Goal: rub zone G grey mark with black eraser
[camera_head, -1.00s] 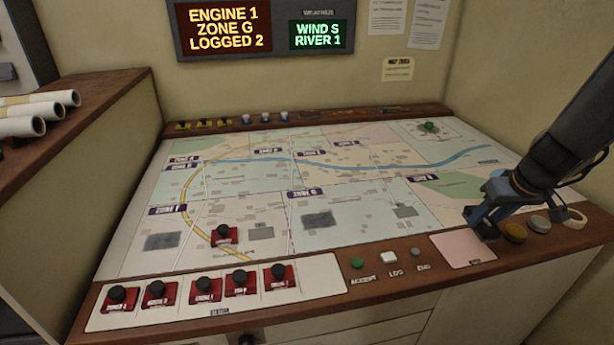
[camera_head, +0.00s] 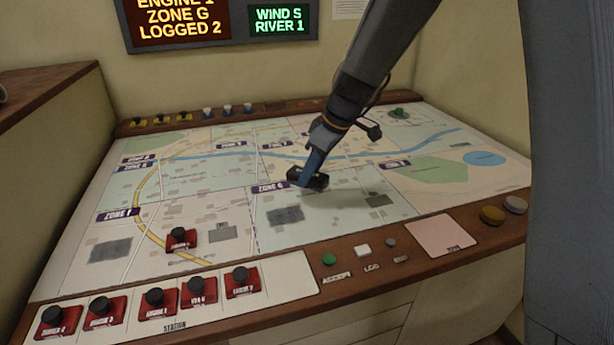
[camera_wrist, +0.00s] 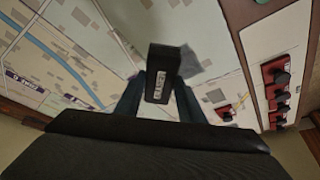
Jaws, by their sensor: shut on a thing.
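My gripper (camera_head: 312,170) is shut on the black eraser (camera_head: 309,179), a dark block held over the map in zone G. In the wrist view the eraser (camera_wrist: 163,72) sits between my fingers and shows a pale printed label. The zone G grey mark (camera_head: 285,216) is a dark smudged rectangle on the map, just below and left of the eraser in the head view. It shows partly behind the eraser in the wrist view (camera_wrist: 215,95). The eraser appears to be above the map, apart from the mark.
Another grey mark (camera_head: 110,250) lies in zone F, near a red engine piece (camera_head: 180,240). Several red pieces stand on the station strip (camera_head: 285,278) at the front. Accept (camera_head: 329,259) and log (camera_head: 362,251) buttons and a pink pad (camera_head: 441,236) line the front ledge.

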